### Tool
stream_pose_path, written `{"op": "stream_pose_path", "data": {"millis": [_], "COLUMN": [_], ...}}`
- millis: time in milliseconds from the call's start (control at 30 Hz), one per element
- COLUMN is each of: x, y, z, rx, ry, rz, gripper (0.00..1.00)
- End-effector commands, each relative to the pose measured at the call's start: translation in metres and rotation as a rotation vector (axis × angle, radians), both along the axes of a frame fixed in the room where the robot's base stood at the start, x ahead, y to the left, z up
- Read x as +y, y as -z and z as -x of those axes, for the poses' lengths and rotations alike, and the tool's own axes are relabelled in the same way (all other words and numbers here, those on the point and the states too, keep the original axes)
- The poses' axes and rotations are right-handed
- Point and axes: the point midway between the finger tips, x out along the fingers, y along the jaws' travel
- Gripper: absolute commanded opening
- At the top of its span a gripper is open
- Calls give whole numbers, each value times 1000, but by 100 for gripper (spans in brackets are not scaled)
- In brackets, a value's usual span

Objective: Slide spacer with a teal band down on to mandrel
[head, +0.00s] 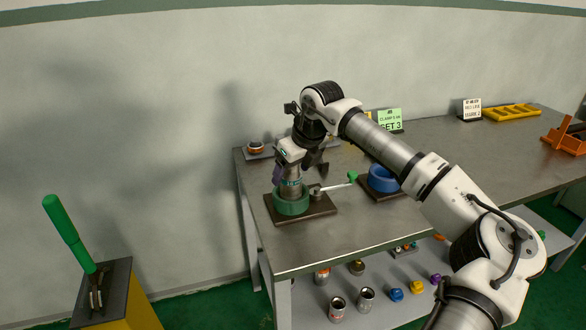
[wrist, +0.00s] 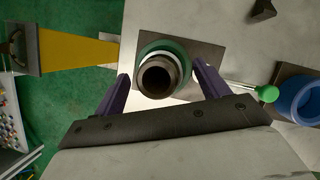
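A green pipe vise (head: 291,207) stands on a dark base plate at the near left of the bench; it also shows in the wrist view (wrist: 160,48). A grey metal spacer with a teal band (head: 291,190) stands upright in the middle of the green vise. In the wrist view its round end (wrist: 158,75) faces the camera, with a dark round centre; I cannot tell the mandrel apart there. My gripper (wrist: 163,72) is open, its purple fingers on either side of the spacer with gaps. In the head view my gripper (head: 291,174) is just above the vise.
A blue vise (head: 382,179) stands right of the green one, and a green-knobbed handle (head: 352,177) reaches between them. A small part on a plate (head: 256,148) lies at the back left. A yellow stand with a green handle (head: 68,235) is off the bench's left side.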

Motion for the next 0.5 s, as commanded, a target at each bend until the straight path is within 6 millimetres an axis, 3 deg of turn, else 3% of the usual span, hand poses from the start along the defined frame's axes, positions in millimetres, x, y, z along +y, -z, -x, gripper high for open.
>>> {"op": "stream_pose_path", "data": {"millis": [300,500], "x": [-1,-8], "y": [-3,-30], "z": [1,9], "rx": [-1,-3], "ry": [0,0], "rz": [0,2], "gripper": [74,74]}}
